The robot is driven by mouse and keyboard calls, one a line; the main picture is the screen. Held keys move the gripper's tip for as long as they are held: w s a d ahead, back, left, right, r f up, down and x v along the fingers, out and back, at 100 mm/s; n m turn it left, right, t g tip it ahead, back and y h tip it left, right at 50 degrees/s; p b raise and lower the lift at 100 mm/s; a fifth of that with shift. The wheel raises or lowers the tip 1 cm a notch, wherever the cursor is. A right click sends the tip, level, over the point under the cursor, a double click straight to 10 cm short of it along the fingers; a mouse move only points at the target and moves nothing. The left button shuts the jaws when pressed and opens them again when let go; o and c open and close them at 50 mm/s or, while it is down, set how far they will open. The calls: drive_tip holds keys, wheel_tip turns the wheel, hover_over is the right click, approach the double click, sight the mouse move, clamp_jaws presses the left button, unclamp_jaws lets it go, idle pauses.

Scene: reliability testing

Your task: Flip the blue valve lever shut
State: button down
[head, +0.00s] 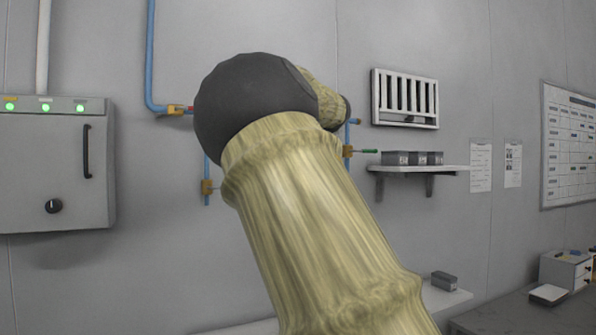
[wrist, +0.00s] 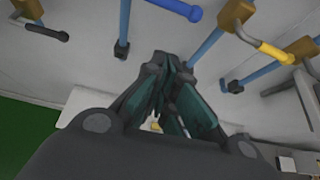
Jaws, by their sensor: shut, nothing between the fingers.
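The blue valve lever (wrist: 184,10) shows at the top edge of the wrist view, beyond my gripper. Its bright blue handle sticks out sideways, away from the blue pipe (wrist: 124,28), and its upper part is cut off by the frame. My gripper (wrist: 170,64) is shut and empty, with its fingertips below the blue lever in the picture and apart from it. In the head view my arm hides my gripper, and I cannot make out the blue lever clearly.
A yellow lever (wrist: 272,50) on a brass valve (wrist: 236,14) is right of my gripper, and a dark lever (wrist: 48,32) is left. In the head view, a control box (head: 50,165) hangs left, and a shelf with grey bins (head: 420,170) hangs right.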

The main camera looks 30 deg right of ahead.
drive_tip(key=v, duration=0.3)
drive_tip(key=shift+b, duration=0.35)
drive_tip(key=shift+d, duration=0.1)
drive_tip(key=shift+s, duration=0.1)
